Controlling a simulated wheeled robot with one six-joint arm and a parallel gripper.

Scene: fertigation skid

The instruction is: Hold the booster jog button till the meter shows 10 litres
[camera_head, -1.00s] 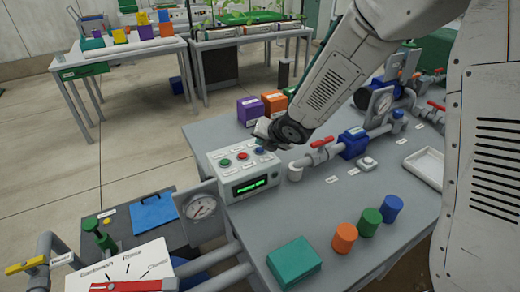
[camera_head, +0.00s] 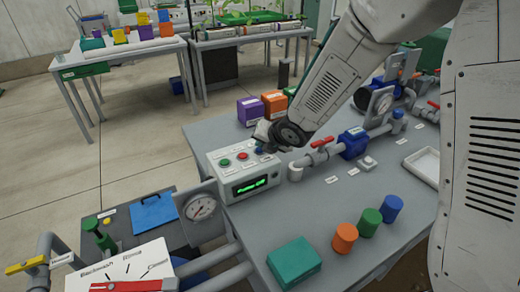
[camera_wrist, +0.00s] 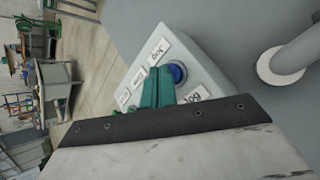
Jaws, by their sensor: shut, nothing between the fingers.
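The grey-white control box (camera_head: 240,189) stands on the grey bench, with a green button, a red button and a lit green display (camera_head: 250,185); its text is too small to read surely. In the wrist view, a round blue button (camera_wrist: 178,73) sits on the box face beside a label reading "Jog". My gripper (camera_wrist: 157,92) has its teal fingers shut and empty, with the tips right at the blue button's edge; whether they touch it I cannot tell. In the head view my gripper (camera_head: 262,133) is at the box's back right corner, its fingertips hidden.
A pipe with a red-handled valve (camera_head: 321,147) and a blue body (camera_head: 353,143) runs just right of the box. Orange (camera_head: 344,238), green and blue cylinders and a teal block (camera_head: 293,262) stand in front. Purple and orange blocks are behind. A round gauge (camera_head: 200,207) is at left.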

